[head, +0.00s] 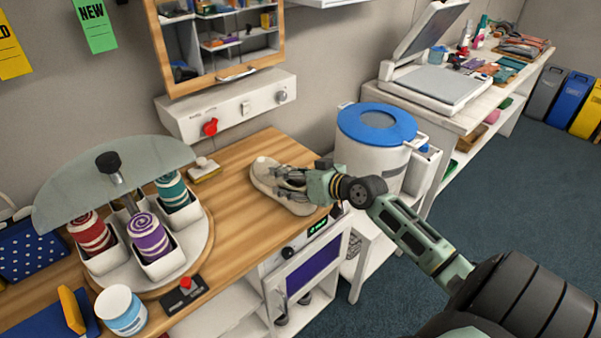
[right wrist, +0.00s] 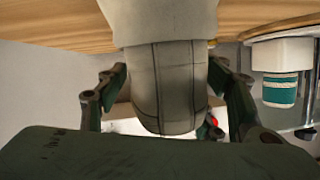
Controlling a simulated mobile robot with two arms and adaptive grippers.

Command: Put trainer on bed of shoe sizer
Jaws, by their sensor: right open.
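The trainer (head: 265,174), pale beige with dark laces, lies on the wooden counter. My right gripper (head: 294,178) is at the trainer, its arm coming in from the right. In the right wrist view the grey-beige end of the trainer (right wrist: 168,85) lies between the two fingers of my right gripper (right wrist: 165,92), which are open on either side of it. Contact with the fingers cannot be made out. A white flatbed device with a raised lid, seemingly the shoe sizer (head: 435,84), stands on the bench at back right; its grey bed is bare. My left gripper is out of view.
A white drum with a blue lid (head: 378,124) stands between the counter (head: 235,165) and the back bench. A round carousel (head: 195,235) with striped spools is at left. Bins (head: 570,95) stand at far right, with open floor before them.

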